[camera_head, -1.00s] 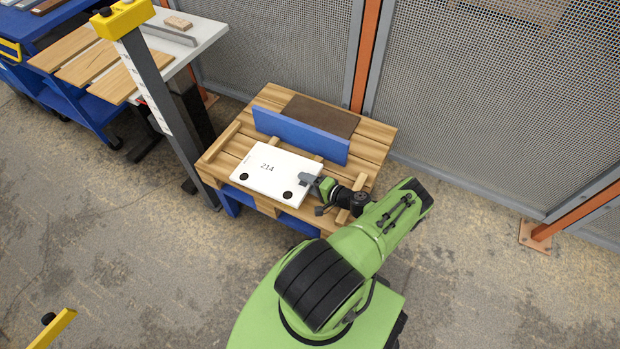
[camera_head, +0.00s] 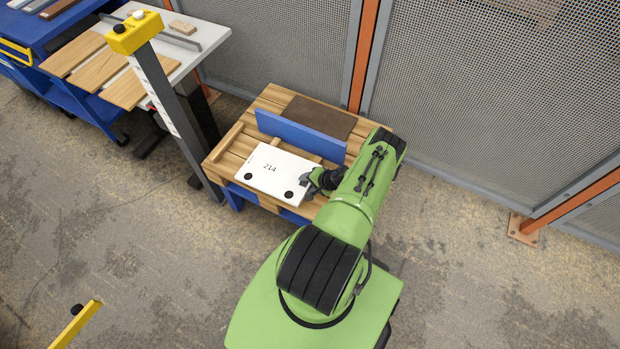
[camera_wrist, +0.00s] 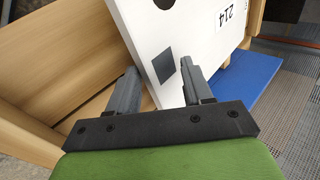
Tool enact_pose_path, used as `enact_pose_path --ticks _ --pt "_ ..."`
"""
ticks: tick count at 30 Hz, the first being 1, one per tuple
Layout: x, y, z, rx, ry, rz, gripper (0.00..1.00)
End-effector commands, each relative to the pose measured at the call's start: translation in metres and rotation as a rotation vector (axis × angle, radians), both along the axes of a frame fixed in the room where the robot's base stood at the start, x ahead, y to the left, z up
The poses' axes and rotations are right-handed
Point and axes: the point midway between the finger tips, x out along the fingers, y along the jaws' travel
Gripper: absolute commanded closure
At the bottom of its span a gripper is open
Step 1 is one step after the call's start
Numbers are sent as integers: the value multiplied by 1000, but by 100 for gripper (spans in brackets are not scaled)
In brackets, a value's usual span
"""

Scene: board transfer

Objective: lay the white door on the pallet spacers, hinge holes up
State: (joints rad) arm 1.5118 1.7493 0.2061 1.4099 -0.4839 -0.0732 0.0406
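The white door (camera_head: 272,170), marked 214, lies face up on the pallet (camera_head: 222,157), with two dark round hinge holes showing on top. A wooden spacer (camera_head: 228,138) shows left of it; any spacers under it are hidden. My gripper (camera_head: 308,183) is at the door's right end, near its front corner. In the wrist view my gripper (camera_wrist: 158,82) has its fingers spread, with a gap around the door's corner (camera_wrist: 152,88) and a dark square on its face. The right finger overlaps the door; I cannot tell whether it touches.
A blue board (camera_head: 300,135) stands on edge behind the door, with a brown panel (camera_head: 322,117) behind it. A post with a yellow head (camera_head: 134,33) stands left of the pallet. Mesh fencing (camera_head: 490,90) closes the back. A table with wooden boards (camera_head: 98,70) is at upper left.

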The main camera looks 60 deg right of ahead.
Motion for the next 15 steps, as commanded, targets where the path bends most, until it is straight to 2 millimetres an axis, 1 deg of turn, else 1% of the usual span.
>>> enact_pose_path --ticks 1,5,13,15 --pt "2 0 7 -2 42 6 51" --pt "0 0 6 6 156 4 51" --pt "-3 0 4 9 167 -1 51" --pt "-8 0 6 11 168 -3 51"
